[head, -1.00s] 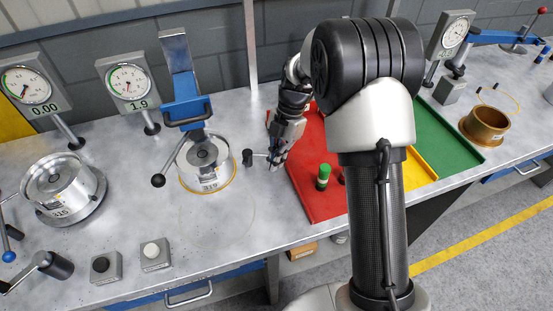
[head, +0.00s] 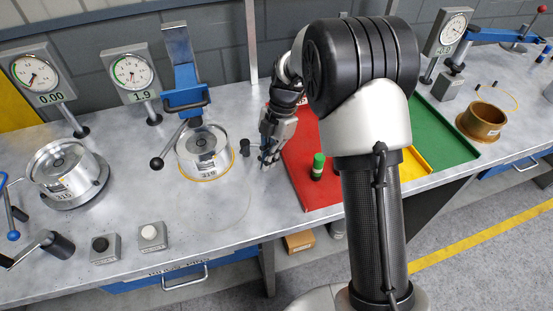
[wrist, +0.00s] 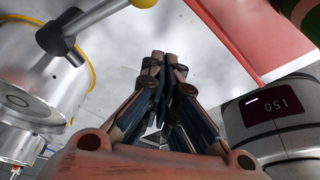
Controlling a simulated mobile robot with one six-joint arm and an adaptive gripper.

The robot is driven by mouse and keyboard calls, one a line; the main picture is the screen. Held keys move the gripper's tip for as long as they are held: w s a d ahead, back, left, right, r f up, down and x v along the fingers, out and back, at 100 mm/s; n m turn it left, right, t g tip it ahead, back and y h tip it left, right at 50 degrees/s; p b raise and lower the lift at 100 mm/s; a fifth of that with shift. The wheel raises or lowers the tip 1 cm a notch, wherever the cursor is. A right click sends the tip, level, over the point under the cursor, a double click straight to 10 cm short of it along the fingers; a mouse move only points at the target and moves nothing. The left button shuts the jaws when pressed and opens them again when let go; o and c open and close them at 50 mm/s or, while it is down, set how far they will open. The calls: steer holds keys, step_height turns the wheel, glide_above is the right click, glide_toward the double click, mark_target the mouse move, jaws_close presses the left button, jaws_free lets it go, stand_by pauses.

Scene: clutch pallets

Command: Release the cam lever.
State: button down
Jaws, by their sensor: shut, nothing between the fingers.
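A short lever with a black hub (head: 245,148) stands on the bench just right of the silver canister marked 219 (head: 202,155). In the wrist view its black hub (wrist: 55,40) is at upper left, and its rod runs to a yellow ball (wrist: 145,2) cut by the top edge. My gripper (head: 266,160) is low over the bench, right of this lever. In the wrist view my gripper (wrist: 166,62) has its fingertips together and empty, below the ball in the picture. Another lever with a black ball (head: 157,163) reaches left from the blue clamp (head: 186,98).
A red tray (head: 300,185) with a green-capped piece (head: 318,165) lies right of my gripper. A dark rounded object with a display (wrist: 275,108) is close at the right in the wrist view. Two push buttons (head: 150,235) (head: 103,247) sit at the front.

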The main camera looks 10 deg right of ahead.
steer(key=w+p+v, duration=0.1)
steer(key=p+v, duration=0.1)
steer(key=v, duration=0.7)
steer(key=shift+w+a, duration=0.3)
steer(key=shift+a, duration=0.1)
steer(key=shift+f, duration=0.15)
steer(key=s+d+r+m+t+h, duration=0.2)
steer(key=s+d+r+m+t, duration=0.1)
steer(key=s+r+m, duration=1.1)
steer(key=s+d+f+m+t, duration=0.1)
steer(key=s+d+m+t, duration=0.1)
steer(key=s+m, duration=0.9)
steer(key=s+t, duration=0.1)
steer(key=s, duration=0.3)
steer(key=shift+s+d+t+h, duration=0.3)
steer(key=shift+d+t+h, duration=0.1)
